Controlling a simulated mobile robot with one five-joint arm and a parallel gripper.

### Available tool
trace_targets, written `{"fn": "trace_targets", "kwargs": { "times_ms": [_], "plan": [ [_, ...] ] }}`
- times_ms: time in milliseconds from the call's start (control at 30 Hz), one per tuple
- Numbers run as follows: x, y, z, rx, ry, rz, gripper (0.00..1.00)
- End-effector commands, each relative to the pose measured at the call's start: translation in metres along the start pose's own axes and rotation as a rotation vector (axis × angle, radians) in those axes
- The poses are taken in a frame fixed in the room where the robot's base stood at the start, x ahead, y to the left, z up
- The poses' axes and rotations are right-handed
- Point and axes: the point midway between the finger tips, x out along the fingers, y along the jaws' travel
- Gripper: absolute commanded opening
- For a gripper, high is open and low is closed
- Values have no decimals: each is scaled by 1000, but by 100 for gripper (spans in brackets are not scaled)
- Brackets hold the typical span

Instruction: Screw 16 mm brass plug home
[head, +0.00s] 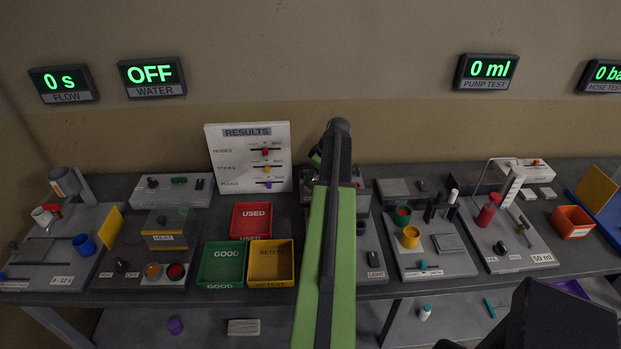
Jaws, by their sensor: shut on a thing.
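My green arm (325,250) rises from the bottom centre to a dark joint (339,126) in front of the middle of the bench. My gripper does not show; the arm appears to hide it, so its hold cannot be seen. I cannot make out the 16 mm brass plug or its threaded hole. The middle station (374,230), with a LIGHT label, is partly hidden behind my arm. The white RESULTS board (248,157) stands left of the arm, with sliders for hoses, sticks and plugs.
Left of my arm are a red USED tray (251,221), a green GOOD tray (221,264) and a yellow tray (270,263). Crowded test stations flank them, including a 50 ml pump station (520,235). An orange bin (573,222) stands right. Loose items lie below the bench.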

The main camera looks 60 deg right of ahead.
Motion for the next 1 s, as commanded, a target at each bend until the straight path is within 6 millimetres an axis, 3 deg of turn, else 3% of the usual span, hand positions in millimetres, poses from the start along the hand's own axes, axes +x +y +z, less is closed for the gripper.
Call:
{"fn": "trace_targets", "kwargs": {
  "times_ms": [1000],
  "plan": [
    [11, 0, 4, -1, 0, 0, 0]
  ]
}}
